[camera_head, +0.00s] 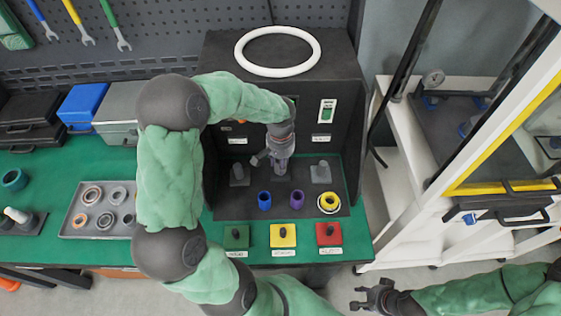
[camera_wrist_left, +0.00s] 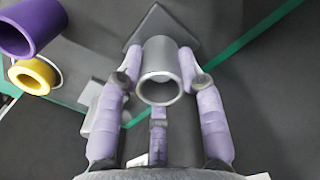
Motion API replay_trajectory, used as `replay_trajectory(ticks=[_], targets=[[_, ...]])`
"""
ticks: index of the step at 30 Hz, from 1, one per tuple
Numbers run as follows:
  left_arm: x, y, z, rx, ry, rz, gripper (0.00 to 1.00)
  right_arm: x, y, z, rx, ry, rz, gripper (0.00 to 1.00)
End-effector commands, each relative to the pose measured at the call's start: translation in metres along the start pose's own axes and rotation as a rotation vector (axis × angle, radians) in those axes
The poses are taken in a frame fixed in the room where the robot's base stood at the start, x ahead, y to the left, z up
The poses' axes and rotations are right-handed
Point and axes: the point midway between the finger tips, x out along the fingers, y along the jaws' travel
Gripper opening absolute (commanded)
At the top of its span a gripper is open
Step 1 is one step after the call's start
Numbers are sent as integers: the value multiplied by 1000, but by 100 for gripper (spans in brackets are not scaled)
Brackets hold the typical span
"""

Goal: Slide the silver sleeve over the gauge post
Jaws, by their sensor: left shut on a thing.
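The silver sleeve (camera_wrist_left: 160,60) is a hollow metal tube between the two fingers of my left gripper (camera_wrist_left: 160,82) in the left wrist view. The gripper is shut on it. A dark square base (camera_wrist_left: 133,33) shows behind the sleeve. I cannot tell whether a post is inside the tube. In the head view my left gripper (camera_head: 279,164) is over the middle of the black station, between two grey posts (camera_head: 239,173) (camera_head: 321,173), and hides most of the sleeve. My right gripper (camera_head: 373,295) is open and empty at the lower right, away from the bench.
Blue (camera_head: 264,201), purple (camera_head: 297,201) and yellow (camera_head: 329,202) sleeves stand in front of the posts. Green (camera_head: 236,237), yellow (camera_head: 283,235) and red (camera_head: 328,234) button boxes line the front edge. A grey tray (camera_head: 77,232) of rings lies left. The station's back panel stands close behind.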

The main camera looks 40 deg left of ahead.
Motion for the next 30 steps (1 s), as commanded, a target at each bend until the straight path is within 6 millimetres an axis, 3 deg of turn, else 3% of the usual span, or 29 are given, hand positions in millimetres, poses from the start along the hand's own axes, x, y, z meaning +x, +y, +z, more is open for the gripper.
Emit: replay_trajectory(ticks=[30], targets=[[7,0,0,0,-1,0,0,4,1,0,0,0,0,40]])
